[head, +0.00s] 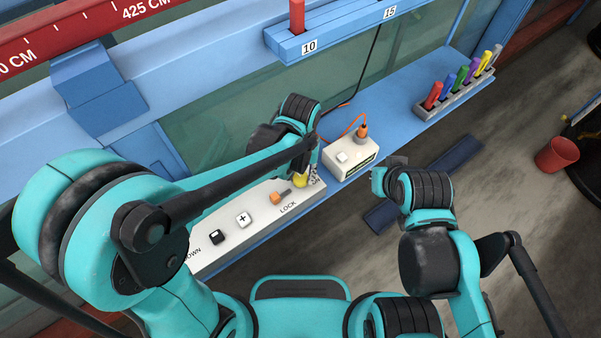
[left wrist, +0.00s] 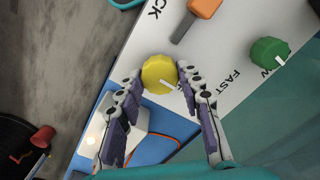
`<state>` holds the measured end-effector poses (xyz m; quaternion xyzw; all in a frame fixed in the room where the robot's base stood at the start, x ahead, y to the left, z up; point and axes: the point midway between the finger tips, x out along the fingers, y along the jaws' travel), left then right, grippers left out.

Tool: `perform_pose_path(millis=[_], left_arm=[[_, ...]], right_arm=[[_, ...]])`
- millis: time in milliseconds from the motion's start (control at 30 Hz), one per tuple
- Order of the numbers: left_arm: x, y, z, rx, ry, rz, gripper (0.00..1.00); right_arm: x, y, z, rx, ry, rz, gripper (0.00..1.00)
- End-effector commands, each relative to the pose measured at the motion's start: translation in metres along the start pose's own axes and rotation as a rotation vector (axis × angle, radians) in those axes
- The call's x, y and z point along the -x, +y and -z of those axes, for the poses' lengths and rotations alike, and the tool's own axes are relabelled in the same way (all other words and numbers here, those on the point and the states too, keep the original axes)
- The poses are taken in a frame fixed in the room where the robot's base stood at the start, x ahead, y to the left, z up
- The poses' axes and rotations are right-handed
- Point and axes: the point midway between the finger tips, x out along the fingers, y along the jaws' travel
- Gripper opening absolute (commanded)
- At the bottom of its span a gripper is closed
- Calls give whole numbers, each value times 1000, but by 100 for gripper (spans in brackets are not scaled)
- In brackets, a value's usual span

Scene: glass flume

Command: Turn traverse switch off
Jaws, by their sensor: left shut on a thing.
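A white control panel (head: 262,208) holds a round yellow knob (head: 301,178) at its right end. No label reading traverse is legible. My right gripper (head: 381,180) hangs apart from the panel, right of it; its fingertips are not clear.
An orange-handled lever (head: 278,198) by LOCK and black and white buttons (head: 243,219) share the panel. A green knob (left wrist: 268,53) sits nearby. A small white box (head: 349,158) with an orange cable stands right. Colored markers (head: 461,76) stand in a rack farther along the blue ledge.

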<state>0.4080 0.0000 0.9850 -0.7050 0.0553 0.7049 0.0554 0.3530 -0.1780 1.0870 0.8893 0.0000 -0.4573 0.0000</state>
Motion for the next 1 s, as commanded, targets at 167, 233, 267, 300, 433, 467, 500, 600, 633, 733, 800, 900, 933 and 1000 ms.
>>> perform_pose_path(millis=[167,233,267,300,433,467,500,600,633,733,800,900,933,1000], left_arm=[[0,0,0,16,0,0,7],[0,0,0,17,0,0,7],[0,0,0,17,0,0,7],[0,0,0,17,0,0,7],[0,0,0,17,0,0,7],[0,0,0,17,0,0,7],[0,0,0,16,0,0,39],[0,0,0,16,0,0,57],[0,0,0,16,0,0,57],[0,0,0,15,0,0,57],[0,0,0,15,0,0,57],[1,0,0,15,0,0,57],[3,0,0,15,0,0,57],[9,0,0,15,0,0,57]], right_arm=[[0,0,0,0,0,0,0],[0,0,0,0,0,0,0],[0,0,0,0,0,0,0],[0,0,0,0,0,0,0],[0,0,0,0,0,0,0],[0,0,0,0,0,0,0],[0,0,0,0,0,0,0],[0,0,0,0,0,0,0],[0,0,0,0,0,0,0],[0,0,0,0,0,0,0],[0,0,0,0,0,0,0],[0,0,0,0,0,0,0],[0,0,0,0,0,0,0],[0,0,0,0,0,0,0]])
